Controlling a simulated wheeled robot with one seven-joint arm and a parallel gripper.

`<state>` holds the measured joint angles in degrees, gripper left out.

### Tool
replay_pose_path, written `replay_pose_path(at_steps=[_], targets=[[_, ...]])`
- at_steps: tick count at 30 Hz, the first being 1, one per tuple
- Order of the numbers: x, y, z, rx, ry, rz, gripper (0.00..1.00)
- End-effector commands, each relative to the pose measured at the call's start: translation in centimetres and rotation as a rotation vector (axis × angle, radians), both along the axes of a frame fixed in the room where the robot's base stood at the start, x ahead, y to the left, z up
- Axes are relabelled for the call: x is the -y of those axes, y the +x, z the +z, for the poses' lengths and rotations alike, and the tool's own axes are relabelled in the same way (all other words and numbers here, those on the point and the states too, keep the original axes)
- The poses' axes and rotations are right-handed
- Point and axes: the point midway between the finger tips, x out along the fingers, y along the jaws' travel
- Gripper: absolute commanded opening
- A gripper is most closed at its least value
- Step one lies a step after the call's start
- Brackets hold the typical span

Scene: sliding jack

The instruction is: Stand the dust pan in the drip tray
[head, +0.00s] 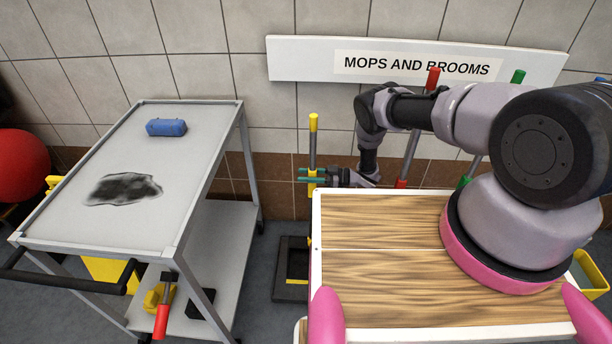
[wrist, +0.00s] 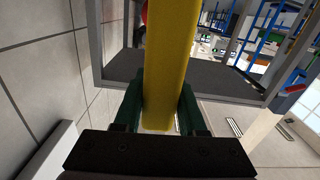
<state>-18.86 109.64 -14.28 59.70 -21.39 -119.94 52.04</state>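A yellow-topped upright pole (head: 313,122), which I take for the dust pan's handle, stands behind the wooden top. My gripper (head: 312,175) has its green fingers on either side of a yellow part of this pole. In the wrist view the yellow handle (wrist: 167,65) fills the gap between the fingers (wrist: 163,110), which look closed on it. The dark square drip tray (head: 283,290) lies on the floor below, partly hidden by the wooden top.
A grey cart (head: 200,185) with a blue block (head: 166,127) and a dark stain stands at left. Red (head: 433,78) and green (head: 518,76) poles stand along the wall by the "MOPS AND BROOMS" board (head: 300,58). Floor shows between cart and tray.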

Motion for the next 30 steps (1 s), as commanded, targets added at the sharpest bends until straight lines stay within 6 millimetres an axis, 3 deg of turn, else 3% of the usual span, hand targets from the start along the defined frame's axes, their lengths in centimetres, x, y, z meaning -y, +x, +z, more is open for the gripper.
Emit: replay_pose_path(at_steps=[1, 3, 14, 24, 30], targets=[[0.0, 0.1, 0.1, 0.002, 0.001, 0.0, 0.55], [0.0, 0.1, 0.1, 0.002, 0.001, 0.0, 0.75], [0.4, 0.0, 0.0, -0.001, -0.001, -0.001, 0.75], [5.7, 0.0, 0.1, 0.001, 0.001, -0.005, 0.75], [7.3, -0.2, 0.1, 0.001, 0.001, -0.001, 0.75]])
